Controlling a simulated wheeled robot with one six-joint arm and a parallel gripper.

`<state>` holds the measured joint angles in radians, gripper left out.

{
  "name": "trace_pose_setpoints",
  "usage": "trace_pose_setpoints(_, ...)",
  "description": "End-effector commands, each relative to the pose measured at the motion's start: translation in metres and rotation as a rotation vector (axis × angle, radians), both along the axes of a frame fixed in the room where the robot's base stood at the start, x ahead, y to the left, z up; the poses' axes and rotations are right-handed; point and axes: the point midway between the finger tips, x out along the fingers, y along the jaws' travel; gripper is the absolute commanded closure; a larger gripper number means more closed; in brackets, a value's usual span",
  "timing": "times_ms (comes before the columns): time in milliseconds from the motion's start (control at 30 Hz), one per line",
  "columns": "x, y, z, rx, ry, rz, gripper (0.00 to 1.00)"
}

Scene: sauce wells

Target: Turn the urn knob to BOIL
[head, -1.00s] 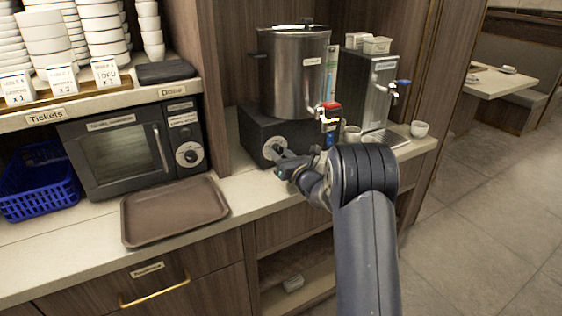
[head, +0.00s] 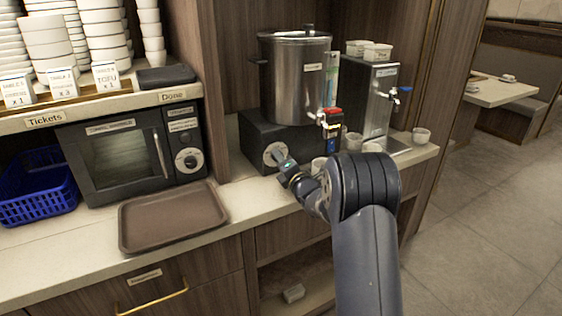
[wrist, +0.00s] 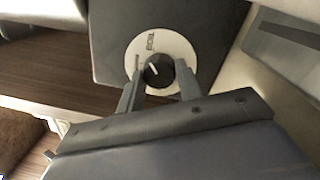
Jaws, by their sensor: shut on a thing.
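The steel urn (head: 297,85) stands on a black base (head: 235,135) on the counter. A round pale dial (head: 272,151) is on the front of that base. In the wrist view the dial (wrist: 134,48) carries dark lettering at its upper edge, too small to read surely. The black knob (wrist: 158,72) at its middle has a white pointer line angled up and left in that view. My gripper (head: 280,158) is at the dial. In the wrist view its two fingers (wrist: 157,82) sit on either side of the knob, shut on it. The fingers hide part of the dial's lower rim.
A red-topped tap (head: 331,118) juts from the urn above my arm. A steel dispenser (head: 372,95) and white cups (head: 421,135) stand right of it. A brown tray (head: 172,215) and a microwave (head: 125,150) are at left. The counter between tray and base is clear.

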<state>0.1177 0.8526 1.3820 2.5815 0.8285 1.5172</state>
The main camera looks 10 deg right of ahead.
Motion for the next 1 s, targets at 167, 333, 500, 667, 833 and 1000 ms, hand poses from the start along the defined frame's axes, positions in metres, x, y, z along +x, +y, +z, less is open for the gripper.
trace_pose_setpoints(167, -0.0001, 0.0007, 0.0001, 0.089, 0.030, 0.001, 0.89)
trace_pose_setpoints(333, -0.0001, 0.0007, 0.0001, 0.141, 0.047, 0.000, 0.89)
trace_pose_setpoints(500, -0.0001, 0.0007, 0.0001, 0.166, 0.055, 0.001, 0.89)
trace_pose_setpoints(667, -0.0001, 0.0007, 0.0000, 0.170, 0.057, 0.000, 0.89)
trace_pose_setpoints(833, -0.0001, 0.0006, 0.0000, 0.171, 0.056, 0.000, 0.89)
trace_pose_setpoints(1000, -0.0001, 0.0005, 0.0002, 0.170, 0.056, 0.000, 0.59)
